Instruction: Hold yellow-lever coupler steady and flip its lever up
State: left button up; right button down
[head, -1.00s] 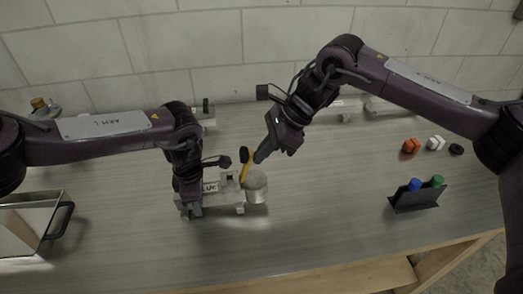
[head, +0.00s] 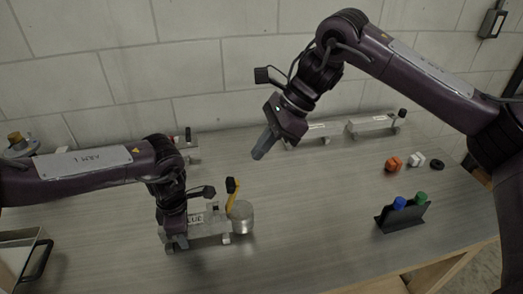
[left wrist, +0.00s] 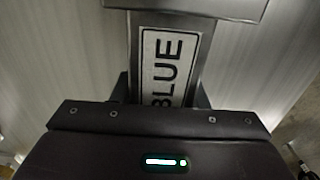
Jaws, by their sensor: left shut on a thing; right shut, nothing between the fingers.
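The yellow-lever coupler is a pale metal body (head: 208,231) with a grey cylinder (head: 242,217) at its right end. It lies on the table at the left of centre in the head view. Its yellow lever (head: 234,198) stands up steeply, with a black tip. My left gripper (head: 178,243) is shut on the left part of the body. The left wrist view shows a white plate reading "BLUE" (left wrist: 168,68) on the metal bar at my left gripper. My right gripper (head: 260,155) is shut and empty, above and right of the lever, clear of it.
More aluminium trailers stand at the back, one at centre right (head: 312,133) and one further right (head: 375,124). A dark stand (head: 405,217) holds blue- and green-topped items. The table's middle is clear.

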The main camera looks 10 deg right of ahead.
pick_arm(q)
jog(key=shift+r, duration=0.1)
jog(key=o, duration=1.2)
